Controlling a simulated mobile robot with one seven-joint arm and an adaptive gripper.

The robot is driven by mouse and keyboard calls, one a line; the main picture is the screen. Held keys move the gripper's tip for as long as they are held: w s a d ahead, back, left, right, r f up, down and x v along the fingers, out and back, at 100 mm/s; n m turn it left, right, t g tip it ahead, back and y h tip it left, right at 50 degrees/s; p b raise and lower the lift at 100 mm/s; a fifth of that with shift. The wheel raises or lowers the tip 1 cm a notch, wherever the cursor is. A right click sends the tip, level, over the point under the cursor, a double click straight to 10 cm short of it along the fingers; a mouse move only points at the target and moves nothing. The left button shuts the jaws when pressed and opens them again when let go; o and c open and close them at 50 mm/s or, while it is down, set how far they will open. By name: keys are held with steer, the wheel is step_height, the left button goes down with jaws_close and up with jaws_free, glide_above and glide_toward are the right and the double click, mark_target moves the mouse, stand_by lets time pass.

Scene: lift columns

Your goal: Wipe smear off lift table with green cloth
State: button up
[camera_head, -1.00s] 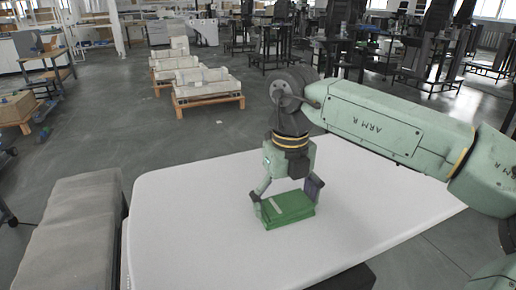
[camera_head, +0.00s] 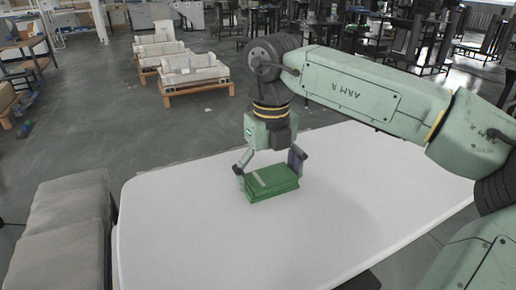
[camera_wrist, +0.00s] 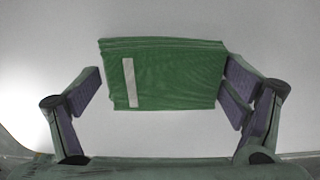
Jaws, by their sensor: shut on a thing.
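The green cloth (camera_head: 271,186) is a thick folded pad with a pale strip on top. It lies on, or just over, the white lift table (camera_head: 300,240), near its far edge; I cannot tell whether it touches. My gripper (camera_head: 270,172) points down with its fingers at opposite ends of the cloth, shut on it. In the wrist view the cloth (camera_wrist: 180,75) sits between the purple-grey finger pads of my gripper (camera_wrist: 160,88). I cannot make out a smear on the visible table top; the area under the cloth is hidden.
A grey padded block (camera_head: 62,235) stands along the table's left side. Pallets with pale blocks (camera_head: 195,75) stand on the floor beyond the table. Dark workbenches are farther back. The table top in front and to the right of the cloth is clear.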

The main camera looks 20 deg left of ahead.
steer(key=shift+r+p, duration=1.65)
steer(key=shift+r, duration=0.9)
steer(key=shift+f, duration=0.1)
